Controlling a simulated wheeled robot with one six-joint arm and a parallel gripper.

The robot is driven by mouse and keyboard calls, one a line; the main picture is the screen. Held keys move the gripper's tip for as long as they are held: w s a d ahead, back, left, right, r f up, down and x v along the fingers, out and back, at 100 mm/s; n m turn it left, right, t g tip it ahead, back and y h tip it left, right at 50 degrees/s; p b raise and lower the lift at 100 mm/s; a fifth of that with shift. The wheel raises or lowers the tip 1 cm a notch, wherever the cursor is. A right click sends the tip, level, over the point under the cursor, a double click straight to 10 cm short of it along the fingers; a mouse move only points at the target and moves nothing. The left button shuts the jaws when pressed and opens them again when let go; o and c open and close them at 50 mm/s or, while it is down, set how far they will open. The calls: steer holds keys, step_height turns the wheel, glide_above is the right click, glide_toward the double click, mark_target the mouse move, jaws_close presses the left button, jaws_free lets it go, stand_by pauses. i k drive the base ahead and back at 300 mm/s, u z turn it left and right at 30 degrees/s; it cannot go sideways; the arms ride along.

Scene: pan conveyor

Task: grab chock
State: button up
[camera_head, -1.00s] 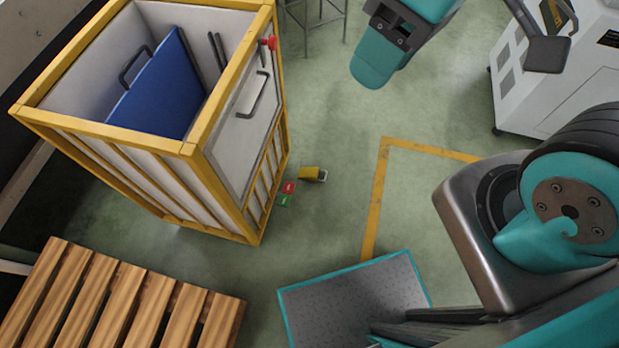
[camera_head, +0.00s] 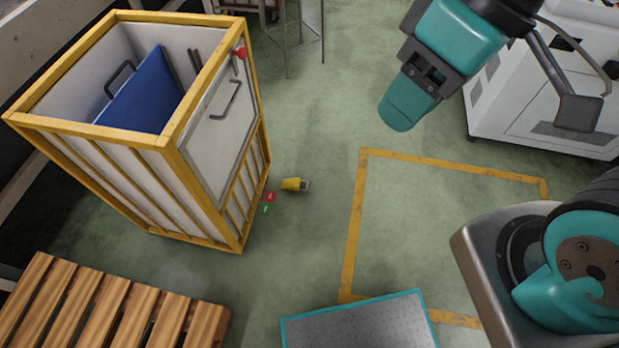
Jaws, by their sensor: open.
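The chock (camera_head: 295,184) is a small yellow block with a grey end. It lies on the green floor just right of the yellow-framed cart. My gripper (camera_head: 407,104), teal with a dark slotted mount, hangs at the upper right of the chock in the picture. It is well apart from the chock and holds nothing that I can see. The gap between its fingers is hard to make out from this angle.
A yellow-framed cart (camera_head: 222,126) with a blue panel (camera_head: 148,95) inside stands left of the chock. Red (camera_head: 270,197) and green (camera_head: 265,209) marks lie beside it. A wooden pallet (camera_head: 95,315), a teal-edged platform (camera_head: 360,325) and a white machine (camera_head: 560,95) surround open floor.

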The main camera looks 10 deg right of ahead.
mark_target(293, 184)
steer(key=z, duration=0.15)
steer(key=i, duration=1.05)
steer(key=u, duration=0.6)
